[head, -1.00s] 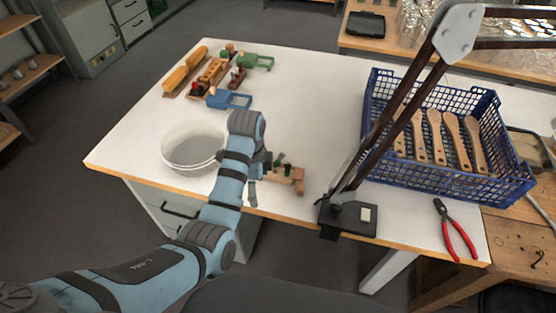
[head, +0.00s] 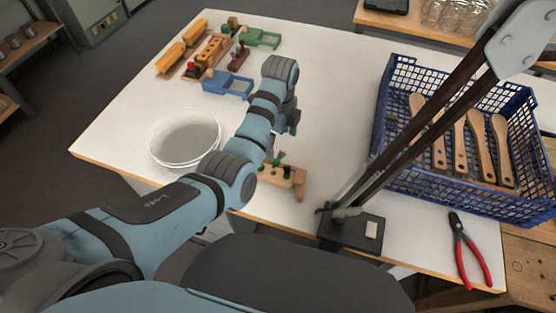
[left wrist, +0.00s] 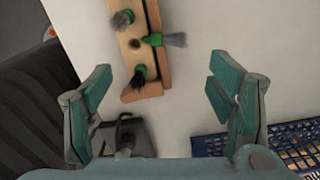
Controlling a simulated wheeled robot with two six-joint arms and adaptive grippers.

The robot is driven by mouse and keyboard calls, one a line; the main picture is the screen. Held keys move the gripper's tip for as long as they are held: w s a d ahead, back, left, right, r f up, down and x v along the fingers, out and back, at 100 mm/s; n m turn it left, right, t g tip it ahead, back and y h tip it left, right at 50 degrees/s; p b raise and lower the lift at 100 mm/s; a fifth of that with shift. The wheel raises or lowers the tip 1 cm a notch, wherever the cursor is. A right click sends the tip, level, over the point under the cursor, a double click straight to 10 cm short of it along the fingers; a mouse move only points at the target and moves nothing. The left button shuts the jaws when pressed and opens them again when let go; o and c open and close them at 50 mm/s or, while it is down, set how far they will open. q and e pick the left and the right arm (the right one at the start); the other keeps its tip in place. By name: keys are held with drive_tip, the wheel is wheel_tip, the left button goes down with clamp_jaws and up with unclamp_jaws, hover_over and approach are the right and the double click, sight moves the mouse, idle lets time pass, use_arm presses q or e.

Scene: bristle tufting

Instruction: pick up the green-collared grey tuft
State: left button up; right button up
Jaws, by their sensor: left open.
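A wooden block (left wrist: 147,60) bears several green-collared tufts. One grey tuft (left wrist: 175,40) sticks out sideways over the block's right edge; its green collar is at the block's middle. Another greyish tuft (left wrist: 122,19) with a green collar stands near the top. A black tuft (left wrist: 138,80) with a green collar is at the lower end. In the head view the block (head: 296,180) stands near the table's front edge. My left gripper (left wrist: 160,88) is open and empty; in the left wrist view the block's lower end lies ahead between its fingers. My right gripper is out of view.
A lamp base (head: 352,230) with a slanting arm stands right of the block. A blue crate (head: 400,190) of wooden handles and red pliers (head: 462,250) lie farther right. A white bowl (head: 160,160) is left of my arm.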

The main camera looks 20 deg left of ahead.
sight(278, 158)
use_arm(q)
wheel_tip(278, 158, down, 3)
drive_tip(key=shift+s+a, duration=0.1)
drive_tip(key=shift+s, duration=0.05)
drive_tip(key=f, duration=0.1)
drive_tip(key=f+b, duration=0.1)
drive_tip(key=f, duration=0.1)
drive_tip(key=w+f+b, duration=0.1)
drive_tip(key=f, duration=0.1)
drive_tip(key=shift+w+a+f, duration=0.1)
drive_tip(key=shift+a+f, duration=0.15)
drive_tip(key=shift+r, duration=0.15)
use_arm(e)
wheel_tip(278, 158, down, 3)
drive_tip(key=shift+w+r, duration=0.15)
use_arm(q)
drive_tip(key=c, duration=0.9)
